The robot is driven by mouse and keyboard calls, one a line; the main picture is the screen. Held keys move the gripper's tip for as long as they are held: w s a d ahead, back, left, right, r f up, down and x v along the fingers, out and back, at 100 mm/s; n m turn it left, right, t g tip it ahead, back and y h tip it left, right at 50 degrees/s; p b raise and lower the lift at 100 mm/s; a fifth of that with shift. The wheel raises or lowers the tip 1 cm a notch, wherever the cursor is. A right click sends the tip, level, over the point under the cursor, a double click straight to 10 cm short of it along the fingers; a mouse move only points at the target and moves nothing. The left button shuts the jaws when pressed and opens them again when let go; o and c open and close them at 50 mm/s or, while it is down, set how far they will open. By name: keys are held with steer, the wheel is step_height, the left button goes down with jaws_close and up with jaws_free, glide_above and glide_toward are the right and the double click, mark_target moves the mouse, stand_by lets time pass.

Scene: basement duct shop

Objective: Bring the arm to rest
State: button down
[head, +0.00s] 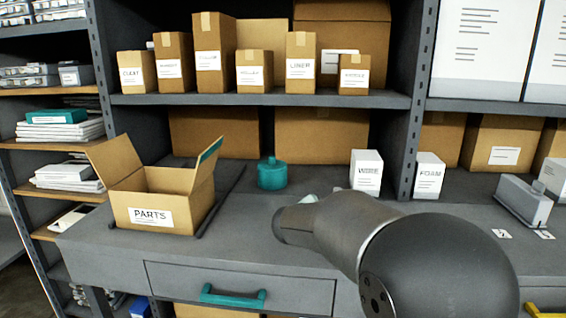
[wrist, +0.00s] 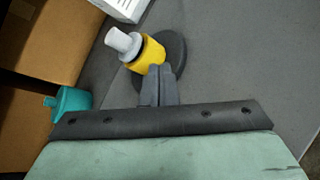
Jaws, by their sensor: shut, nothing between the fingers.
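My gripper (wrist: 159,70) is shut and empty in the wrist view, its two grey fingers pressed together. The fingertips are just beside a yellow and light grey piece (wrist: 151,54) and overlap the dark round base (wrist: 176,65) under it in the picture. I cannot tell whether they touch. In the head view my arm stretches over the grey bench (head: 100,255) from the lower right. The arm hides my fingers and the yellow piece there.
An open PARTS box (head: 150,217) stands at the bench's left. A teal lidded pot (head: 271,174) stands behind my arm, with two white boxes (head: 366,172) (head: 429,175) right of it. A shelf (head: 260,100) of cartons overhangs the back. The bench is bare between the PARTS box and my arm.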

steer(key=s+d+m+g+p, duration=0.1)
steer(key=s+d+m, duration=0.1)
steer(key=s, duration=0.2)
steer(key=s+d+m+g+p, duration=0.1)
steer(key=s+d+m+g, duration=0.1)
steer(key=s+m, duration=0.1)
steer(key=s+d+m+g+p, duration=0.1)
steer(key=s+d+m+g, duration=0.1)
steer(key=s, duration=0.3)
steer(key=shift+s+d, duration=0.1)
steer(key=shift+d, duration=0.2)
steer(key=s+a+f+m+g+y+p, duration=0.1)
steer(key=s+m, duration=0.5)
steer(key=s, duration=0.6)
steer(key=s+a+f+m+g+y+p, duration=0.2)
steer(key=s+m+y, duration=0.4)
steer(key=s, duration=0.7)
steer(key=a+m+g+p, duration=0.1)
steer(key=g+p, duration=0.1)
steer(key=shift+a+m+g+p, duration=0.15)
steer(key=shift+m+g+p, duration=0.15)
steer(key=shift+g+p, duration=0.1)
steer(key=shift+s, duration=0.1)
